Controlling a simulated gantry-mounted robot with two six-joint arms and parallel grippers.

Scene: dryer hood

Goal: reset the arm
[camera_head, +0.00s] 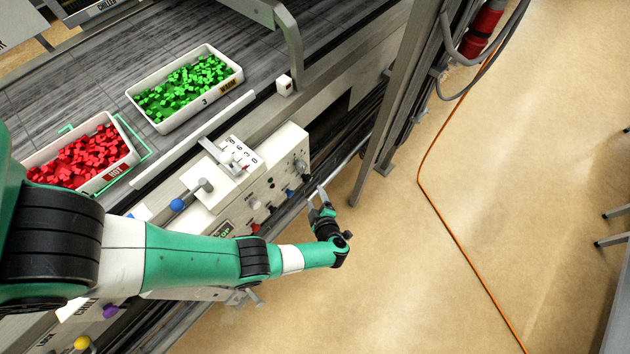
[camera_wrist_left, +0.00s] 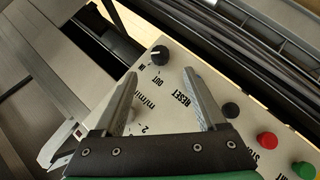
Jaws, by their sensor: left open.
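My left arm (camera_head: 190,257), green and white with black joints, reaches from the left across the front of the machine. My left gripper (camera_head: 319,195) is open and empty in front of the control panel (camera_head: 288,160). In the left wrist view its two grey fingers (camera_wrist_left: 159,74) stand apart over the panel's white face (camera_wrist_left: 150,95). A black knob (camera_wrist_left: 160,55) shows beyond the fingertips, and the word RESET lies between the fingers. Another black knob (camera_wrist_left: 230,110) is just right of the right finger. I cannot tell whether the fingers touch the panel. My right gripper is not in view.
A red button (camera_wrist_left: 267,140) and a green button (camera_wrist_left: 303,170) are right of the gripper. A red-block tray (camera_head: 130,157) and a green-block tray (camera_head: 236,76) sit on the belt (camera_head: 130,40). A metal post (camera_head: 385,110) stands right of the panel; an orange cable (camera_head: 440,205) crosses open floor.

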